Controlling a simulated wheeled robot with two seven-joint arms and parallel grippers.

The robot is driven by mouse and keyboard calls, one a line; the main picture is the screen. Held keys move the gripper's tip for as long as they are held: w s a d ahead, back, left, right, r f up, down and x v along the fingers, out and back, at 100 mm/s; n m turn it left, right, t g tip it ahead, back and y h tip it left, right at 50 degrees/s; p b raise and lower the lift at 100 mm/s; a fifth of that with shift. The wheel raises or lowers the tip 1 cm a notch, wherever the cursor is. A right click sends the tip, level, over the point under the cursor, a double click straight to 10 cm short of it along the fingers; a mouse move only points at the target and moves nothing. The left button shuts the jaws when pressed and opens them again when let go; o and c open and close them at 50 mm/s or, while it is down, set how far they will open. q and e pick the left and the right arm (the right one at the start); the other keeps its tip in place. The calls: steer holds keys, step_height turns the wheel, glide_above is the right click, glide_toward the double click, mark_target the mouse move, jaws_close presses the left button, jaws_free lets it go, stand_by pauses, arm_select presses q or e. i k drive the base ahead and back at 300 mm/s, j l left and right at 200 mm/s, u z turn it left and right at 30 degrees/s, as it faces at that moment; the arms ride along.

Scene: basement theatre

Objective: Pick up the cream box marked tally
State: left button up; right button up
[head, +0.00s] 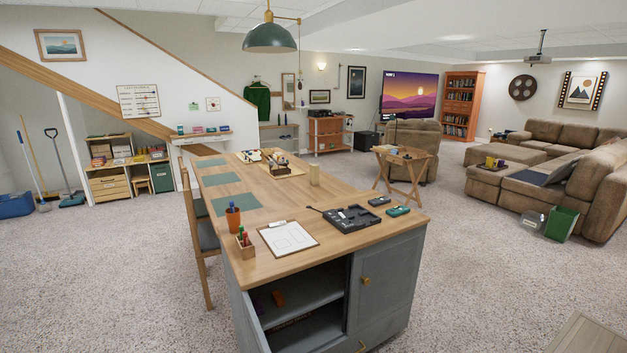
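I cannot pick out any box with a readable tally mark. White-and-dark items (251,156) and a wooden tray with small items (283,168) lie further back on the island. Small boxes (100,150) fill the shelf under the stairs, and several coloured boxes (204,130) sit on the white wall desk; their markings are unreadable. Neither of my grippers is in view.
On the island's near part are a clipboard (288,238), a black tool tray (350,218), an orange pen cup (233,216) and a wooden marker holder (245,244). A chair (205,240) stands at its left. Carpet is clear at left (110,270) and right (480,270).

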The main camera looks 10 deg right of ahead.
mark_target(315, 167)
steer(key=i+l+z, duration=0.15)
steer(key=l, duration=0.25)
steer(key=i+l+z, duration=0.15)
steer(key=l, duration=0.25)
steer(key=i+l+z, duration=1.25)
steer(key=i+z, duration=0.2)
steer(key=i, duration=0.2)
steer(key=i+j+z, duration=0.1)
steer(key=i+z, duration=0.3)
steer(key=i, duration=0.9)
steer(key=i+j+u, duration=0.1)
steer(key=i+u, duration=0.8)
steer(key=i+l+u, duration=0.2)
steer(key=u, duration=0.25)
steer(key=i+j+u, duration=0.15)
steer(key=i+u, duration=0.6)
steer(key=u, duration=0.15)
steer(key=i+u, duration=0.35)
steer(key=u, duration=0.15)
steer(key=i+l+u, duration=0.3)
steer(key=u, duration=0.15)
steer(key=i+l+u, duration=0.6)
steer(key=l+u, duration=0.3)
steer(key=j, duration=0.1)
